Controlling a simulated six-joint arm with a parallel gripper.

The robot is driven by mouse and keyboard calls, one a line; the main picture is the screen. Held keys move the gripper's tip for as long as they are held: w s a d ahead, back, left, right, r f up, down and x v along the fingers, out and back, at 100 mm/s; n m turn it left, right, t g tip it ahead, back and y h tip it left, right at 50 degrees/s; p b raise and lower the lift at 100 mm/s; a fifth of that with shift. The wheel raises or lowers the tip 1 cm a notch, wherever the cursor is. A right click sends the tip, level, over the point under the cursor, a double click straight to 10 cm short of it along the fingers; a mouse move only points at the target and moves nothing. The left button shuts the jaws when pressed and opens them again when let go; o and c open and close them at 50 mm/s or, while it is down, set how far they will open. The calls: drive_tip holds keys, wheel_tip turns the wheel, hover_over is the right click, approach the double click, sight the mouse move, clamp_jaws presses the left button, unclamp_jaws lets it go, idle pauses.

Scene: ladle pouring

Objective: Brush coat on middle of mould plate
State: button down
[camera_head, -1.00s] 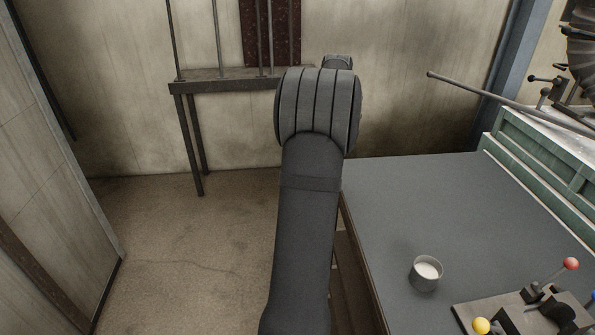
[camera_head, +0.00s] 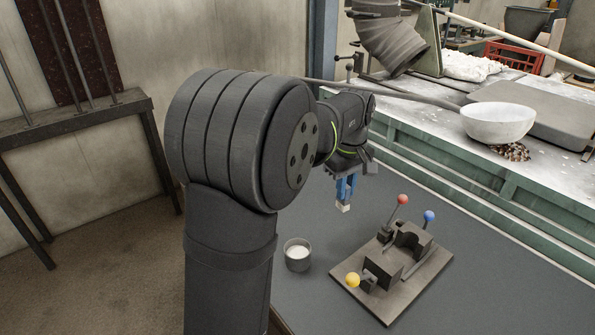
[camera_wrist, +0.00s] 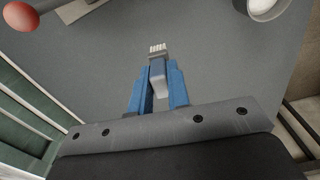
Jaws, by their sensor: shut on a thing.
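My gripper (camera_head: 345,184) has blue fingers and is shut on a small brush (camera_head: 343,208), which points down. In the wrist view the brush (camera_wrist: 157,48) shows pale bristles beyond the fingers (camera_wrist: 158,72). The brush hangs above the dark table, apart from the pot and the plate. The dark mould plate (camera_head: 408,288) lies to the right and nearer the camera. It carries blocks and levers with red, blue and yellow knobs. A small grey pot (camera_head: 297,262) with white coat inside stands left of the plate; its edge also shows in the wrist view (camera_wrist: 268,8).
A pale ladle bowl (camera_head: 497,124) with a long handle rests at the back right on a raised green-sided bench (camera_head: 450,165). The red-knobbed lever (camera_head: 403,200) stands up near the brush. The table (camera_head: 320,215) is clear between pot and plate.

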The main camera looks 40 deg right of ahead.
drive_tip(key=s+d+r+n, duration=0.1)
drive_tip(key=s+d+n, duration=0.1)
drive_tip(key=s, duration=1.5)
drive_tip(key=shift+s+a+f, duration=0.1)
drive_tip(key=shift+a+f, duration=0.05)
drive_tip(key=shift+f, duration=1.25)
drive_tip(key=shift+a+f, duration=0.1)
drive_tip(key=shift+f, duration=1.25)
drive_tip(key=shift+f, duration=0.6)
drive_tip(key=shift+a, duration=0.2)
drive_tip(key=shift+a, duration=0.4)
drive_tip(key=shift+d, duration=1.25)
drive_tip(key=shift+a+f, duration=0.1)
drive_tip(key=shift+a, duration=0.05)
